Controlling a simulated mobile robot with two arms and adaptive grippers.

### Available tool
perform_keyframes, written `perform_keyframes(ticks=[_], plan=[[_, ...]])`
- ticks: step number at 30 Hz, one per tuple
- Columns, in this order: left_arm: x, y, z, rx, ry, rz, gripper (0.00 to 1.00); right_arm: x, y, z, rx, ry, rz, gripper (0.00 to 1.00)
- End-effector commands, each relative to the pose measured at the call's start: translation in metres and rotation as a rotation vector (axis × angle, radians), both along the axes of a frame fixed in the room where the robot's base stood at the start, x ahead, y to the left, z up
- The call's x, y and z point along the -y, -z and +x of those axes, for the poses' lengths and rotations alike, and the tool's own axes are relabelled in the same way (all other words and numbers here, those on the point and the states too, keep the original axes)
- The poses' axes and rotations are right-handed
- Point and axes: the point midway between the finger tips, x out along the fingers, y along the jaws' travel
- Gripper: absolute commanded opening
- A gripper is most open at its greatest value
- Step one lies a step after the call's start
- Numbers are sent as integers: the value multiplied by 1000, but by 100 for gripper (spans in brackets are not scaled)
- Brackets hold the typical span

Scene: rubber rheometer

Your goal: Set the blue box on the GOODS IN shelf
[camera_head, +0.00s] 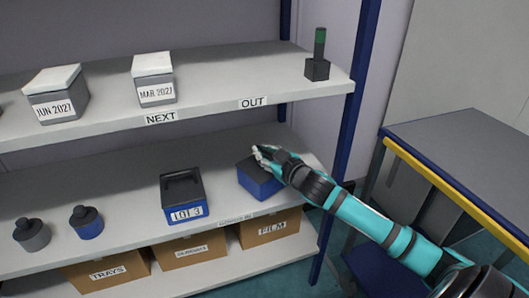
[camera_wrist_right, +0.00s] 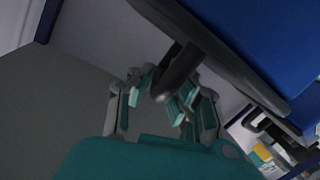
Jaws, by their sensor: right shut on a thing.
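The blue box (camera_head: 258,184), with a dark lid, is at the right end of the lower shelf (camera_head: 120,208), right of the LOT 3 box. My right gripper (camera_head: 268,153) is over its top and shut on it. In the right wrist view the fingers (camera_wrist_right: 163,95) close around a dark handle bar, with the blue box side (camera_wrist_right: 285,40) above right. I cannot tell whether the box rests on the shelf or hangs just above. A small label (camera_head: 237,218), hard to read, is on the shelf edge below it. My left gripper is not in view.
A blue LOT 3 box (camera_head: 184,199) stands left of the held box. Two dark weights (camera_head: 87,222) are further left. Cardboard boxes (camera_head: 270,229) sit underneath. The upper shelf (camera_head: 215,90) hangs above, and a blue post (camera_head: 347,125) stands right.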

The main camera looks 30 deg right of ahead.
Motion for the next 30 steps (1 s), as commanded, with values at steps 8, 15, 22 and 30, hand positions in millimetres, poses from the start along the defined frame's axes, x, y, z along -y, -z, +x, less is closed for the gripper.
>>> perform_keyframes(ticks=[8, 15, 22, 30], plan=[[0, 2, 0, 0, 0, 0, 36, 0, 1, 0, 6, -1, -1, 0], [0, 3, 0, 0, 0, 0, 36, 0, 4, 0, 7, -2, -1, 19], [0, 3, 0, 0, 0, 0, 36, 0, 6, 0, 3, 0, 0, 40], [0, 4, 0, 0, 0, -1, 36, 0, 9, -4, -5, 1, 1, 40]])
